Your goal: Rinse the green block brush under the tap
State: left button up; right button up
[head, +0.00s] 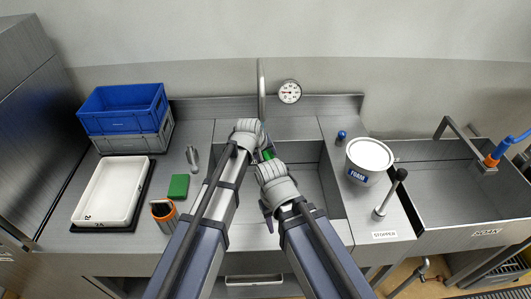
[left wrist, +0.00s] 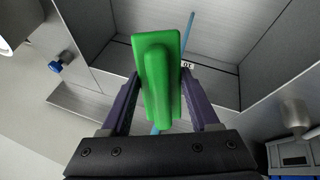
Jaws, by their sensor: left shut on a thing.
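The green block brush (left wrist: 160,80) is between the two dark fingers of my left gripper (left wrist: 165,110) in the left wrist view. In the head view only a small part of the brush (head: 268,154) shows, beside my left gripper (head: 262,146), over the sink basin (head: 315,185). The tap (head: 261,90) rises behind the basin, just beyond the left gripper; its lower part is hidden. A thin light-blue line (left wrist: 190,32) passes behind the brush; I cannot tell what it is. My right gripper (head: 267,212) is low over the basin, its fingers mostly hidden.
Left counter: blue crate (head: 122,105) on a grey crate (head: 130,143), white tray (head: 107,192), green pad (head: 178,187), orange-rimmed cup (head: 163,212), metal cylinder (head: 192,158). Right: FOAM tub (head: 368,160), blue knob (head: 342,134), stopper handle (head: 391,194), second basin (head: 450,190).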

pick_arm(q)
jog(key=s+d, duration=0.1)
jog(key=s, duration=0.6)
jog(key=shift+d, duration=0.15)
jog(key=shift+d, duration=0.1)
dwell(1.2)
